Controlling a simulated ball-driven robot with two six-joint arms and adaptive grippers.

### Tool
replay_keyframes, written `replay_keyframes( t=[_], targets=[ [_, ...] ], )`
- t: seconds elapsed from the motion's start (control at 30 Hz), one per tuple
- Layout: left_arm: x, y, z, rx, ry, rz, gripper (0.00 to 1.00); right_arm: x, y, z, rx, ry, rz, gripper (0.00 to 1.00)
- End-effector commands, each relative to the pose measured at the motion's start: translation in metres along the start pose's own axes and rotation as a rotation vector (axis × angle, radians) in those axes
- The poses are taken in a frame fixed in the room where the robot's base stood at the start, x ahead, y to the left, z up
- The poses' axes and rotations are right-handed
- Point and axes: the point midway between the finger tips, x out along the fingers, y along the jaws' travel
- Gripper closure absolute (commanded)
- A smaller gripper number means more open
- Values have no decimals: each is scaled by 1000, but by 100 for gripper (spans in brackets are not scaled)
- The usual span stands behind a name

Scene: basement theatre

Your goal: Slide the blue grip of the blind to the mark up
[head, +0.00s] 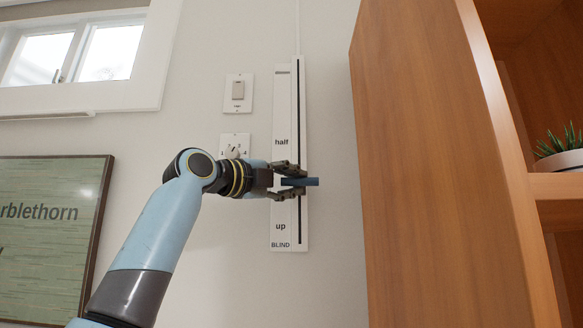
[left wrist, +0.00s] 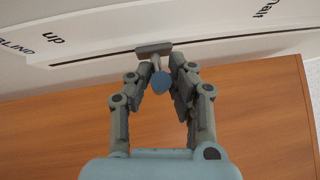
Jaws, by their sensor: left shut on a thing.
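The blind panel (head: 283,235) is a tall white plate on the wall with a dark vertical slot and the marks "half" (head: 282,142) and "up" (head: 280,227). The blue grip (head: 311,182) sits on the slot between these marks, below "half" and above "up". My left gripper (head: 292,182) has its fingers above and below the grip and is shut on it. In the left wrist view the grip (left wrist: 161,82) shows between the fingers, with a grey slider plate (left wrist: 153,48) behind it at the slot. My right gripper is not in view.
A tall wooden shelf (head: 440,170) with a potted plant (head: 562,150) stands close to the right of the panel. A light switch (head: 238,92) and a numbered dial (head: 235,151) are on the wall to the left. A framed picture (head: 50,235) hangs lower left.

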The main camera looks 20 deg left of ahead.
Motion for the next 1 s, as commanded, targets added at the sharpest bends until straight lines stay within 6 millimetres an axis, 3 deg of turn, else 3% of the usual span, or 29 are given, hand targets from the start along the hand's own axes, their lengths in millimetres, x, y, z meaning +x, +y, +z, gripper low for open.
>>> replay_keyframes(
  t=[0.03, 0.3, 0.5, 0.93, 0.97, 1.0],
  targets=[
    [-2, 26, -3, 0, 0, 7, 100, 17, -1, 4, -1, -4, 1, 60],
    [-10, 75, -10, 2, 0, 6, 100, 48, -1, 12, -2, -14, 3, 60],
    [-12, 88, -12, 2, 0, 3, 100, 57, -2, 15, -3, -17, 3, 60],
    [-12, 93, -12, 1, 2, 10, 100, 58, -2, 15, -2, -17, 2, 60],
    [-12, 93, -12, 1, 2, 11, 80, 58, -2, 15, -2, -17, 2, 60],
    [-12, 93, -12, 0, 2, 11, 74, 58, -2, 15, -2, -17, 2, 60]
  ],
)
